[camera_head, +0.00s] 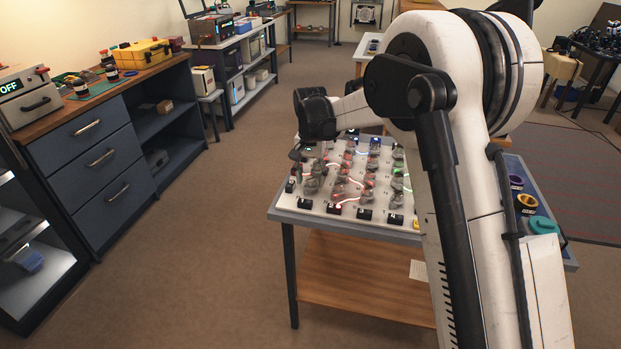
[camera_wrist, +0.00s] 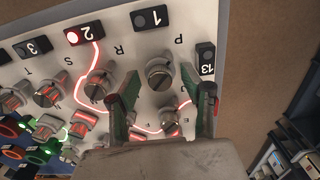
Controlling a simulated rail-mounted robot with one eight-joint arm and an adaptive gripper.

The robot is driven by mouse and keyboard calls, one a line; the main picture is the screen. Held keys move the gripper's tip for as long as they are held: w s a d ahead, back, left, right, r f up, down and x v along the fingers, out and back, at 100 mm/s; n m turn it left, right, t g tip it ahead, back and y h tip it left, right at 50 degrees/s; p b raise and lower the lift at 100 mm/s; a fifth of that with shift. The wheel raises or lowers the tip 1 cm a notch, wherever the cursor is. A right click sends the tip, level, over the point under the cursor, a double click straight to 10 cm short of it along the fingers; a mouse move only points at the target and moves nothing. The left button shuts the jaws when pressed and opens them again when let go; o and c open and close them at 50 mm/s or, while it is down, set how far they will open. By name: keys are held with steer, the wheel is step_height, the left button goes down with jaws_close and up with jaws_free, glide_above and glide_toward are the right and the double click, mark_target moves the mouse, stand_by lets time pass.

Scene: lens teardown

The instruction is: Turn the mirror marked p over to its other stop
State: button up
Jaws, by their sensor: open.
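In the wrist view, the letter P is printed on the white board (camera_wrist: 137,52), and the mirror marked p (camera_wrist: 159,72), a grey knob with a slotted round top, stands just beside it. My gripper (camera_wrist: 162,85) is open, with one green-padded finger on each side of this mirror. I cannot tell whether either finger touches it. The mirror's lower part is partly hidden.
Neighbouring mirrors R (camera_wrist: 99,81) and S (camera_wrist: 48,94) stand to the left. Another mirror (camera_wrist: 170,120) sits between my fingers, nearer the palm. A black block marked 13 (camera_wrist: 205,58) is close to the right finger. A glowing red line runs from block 2 (camera_wrist: 84,35).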

mark_target(311, 179)
step_height(311, 179, up, 12)
stand_by(0.5)
steer(key=shift+d, duration=0.1)
steer(key=s+d+r+t, duration=0.1)
steer(key=s+d+r, duration=0.25)
steer(key=s, duration=0.25)
steer(key=s+d+r+n+t, duration=0.1)
steer(key=s+d+r, duration=0.2)
steer(key=s+d, duration=0.25)
steer(key=s+d+r+t, duration=0.1)
steer(key=s+d+r, duration=0.25)
steer(key=s, duration=0.25)
steer(key=s+d+f+t, duration=0.1)
steer(key=s+d+f, duration=0.1)
steer(key=s, duration=0.5)
steer(key=s+d+f+n+t, duration=0.1)
steer(key=s+d+f, duration=0.2)
steer(key=s, duration=0.4)
steer(key=s+d+f+t, duration=0.2)
steer(key=s+d, duration=0.2)
steer(key=s, duration=0.3)
steer(key=shift+f+n, duration=0.25)
steer(key=shift+n, duration=0.15)
